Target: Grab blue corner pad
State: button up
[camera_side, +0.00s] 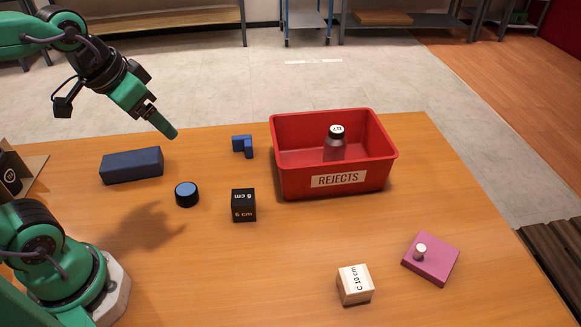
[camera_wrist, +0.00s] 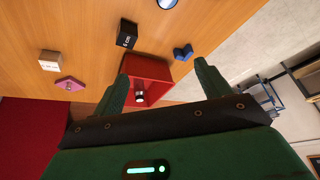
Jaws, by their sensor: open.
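The blue corner pad (camera_side: 243,146) is a small L-shaped block on the table, just left of the red bin in the side view. It also shows in the wrist view (camera_wrist: 183,52), to the upper right of the bin. My gripper (camera_side: 168,131) is raised above the back left of the table, left of the pad and apart from it. In the wrist view its two green fingers (camera_wrist: 158,82) are spread apart with nothing held between them.
A long blue block (camera_side: 132,166), a blue-topped black knob (camera_side: 187,194) and a black cube (camera_side: 244,206) lie nearby. A wooden cube (camera_side: 355,285) and a pink knobbed plate (camera_side: 430,260) are at front right.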

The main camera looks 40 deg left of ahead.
jog(key=w+m+g, duration=0.1)
jog(key=w+m, duration=0.1)
jog(key=w, duration=0.6)
jog(key=m+g, duration=0.4)
jog(key=m, duration=0.2)
send_over(247, 140)
jog(key=f, duration=1.6)
jog(key=shift+s+d+f, duration=0.1)
jog(key=shift+s+f, duration=0.1)
jog(key=shift+f, duration=0.05)
jog(key=shift+w+f, duration=0.25)
jog(key=shift+f, duration=1.55)
jog(key=shift+s+f, duration=0.1)
jog(key=shift+f, duration=2.5)
